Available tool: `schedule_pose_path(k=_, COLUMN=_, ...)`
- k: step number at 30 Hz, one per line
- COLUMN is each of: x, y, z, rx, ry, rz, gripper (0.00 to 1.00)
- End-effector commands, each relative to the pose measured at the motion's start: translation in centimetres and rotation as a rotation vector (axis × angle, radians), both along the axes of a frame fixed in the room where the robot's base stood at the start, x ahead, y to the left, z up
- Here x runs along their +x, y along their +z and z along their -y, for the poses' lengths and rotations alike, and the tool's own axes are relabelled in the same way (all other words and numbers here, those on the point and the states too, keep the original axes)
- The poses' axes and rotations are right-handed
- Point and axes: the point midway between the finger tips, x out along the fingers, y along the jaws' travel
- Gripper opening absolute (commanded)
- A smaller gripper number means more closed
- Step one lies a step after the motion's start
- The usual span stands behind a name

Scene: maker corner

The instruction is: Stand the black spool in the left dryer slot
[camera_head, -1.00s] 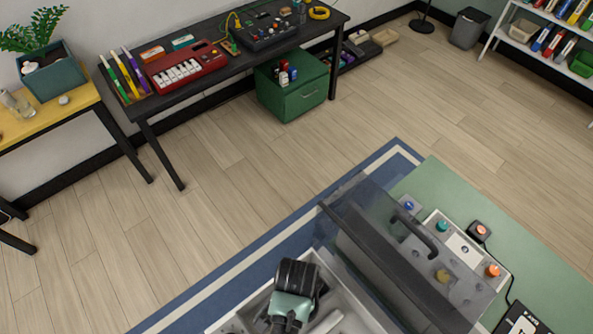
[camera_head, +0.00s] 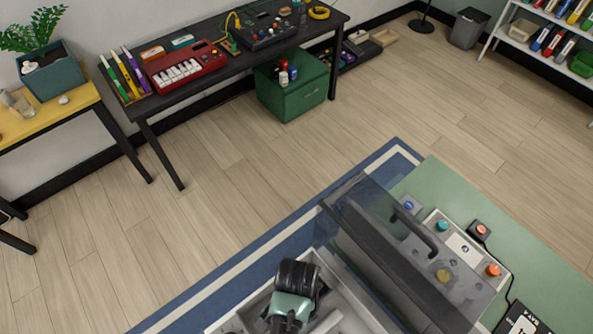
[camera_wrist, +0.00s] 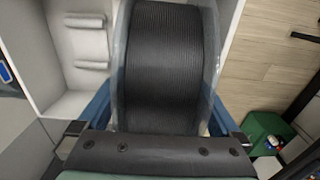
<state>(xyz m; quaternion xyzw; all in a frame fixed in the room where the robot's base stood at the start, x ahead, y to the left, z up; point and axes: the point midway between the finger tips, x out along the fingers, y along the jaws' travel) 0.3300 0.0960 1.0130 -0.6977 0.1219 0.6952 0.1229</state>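The black spool (camera_head: 297,277) is upright on its rim, between my gripper's two blue fingers; it fills the middle of the wrist view (camera_wrist: 168,65). My gripper (camera_head: 292,300) is shut on it, and in the wrist view the fingers (camera_wrist: 165,105) flank its clear flanges. The spool is at the left part of the grey dryer (camera_head: 338,272), whose smoky lid (camera_head: 395,255) stands open, tilted to the right. An empty bay with pale rollers (camera_wrist: 88,42) shows left of the spool in the wrist view. The spool's underside is hidden, so I cannot tell whether it touches rollers.
The dryer is on a green-topped bench (camera_head: 440,185) with a button panel (camera_head: 465,255) behind the lid. The floor between is clear.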

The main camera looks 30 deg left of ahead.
Motion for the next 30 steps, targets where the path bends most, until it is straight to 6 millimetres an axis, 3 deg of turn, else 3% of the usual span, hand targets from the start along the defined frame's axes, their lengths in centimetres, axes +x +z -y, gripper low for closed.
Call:
schedule_pose_path(k=5, x=-0.2, y=-0.1, z=0.0, rx=-0.001, ry=0.0, rz=-0.005, gripper=1.0)
schedule_pose_path(k=10, x=0.0, y=1.4, z=0.0, rx=0.0, ry=0.0, rz=0.0, gripper=1.0)
schedule_pose_path(k=25, x=0.0, y=11.4, z=0.0, rx=0.0, ry=0.0, rz=0.002, gripper=1.0)
schedule_pose_path(k=30, x=-0.1, y=12.8, z=0.0, rx=0.001, ry=0.0, rz=0.001, gripper=1.0)
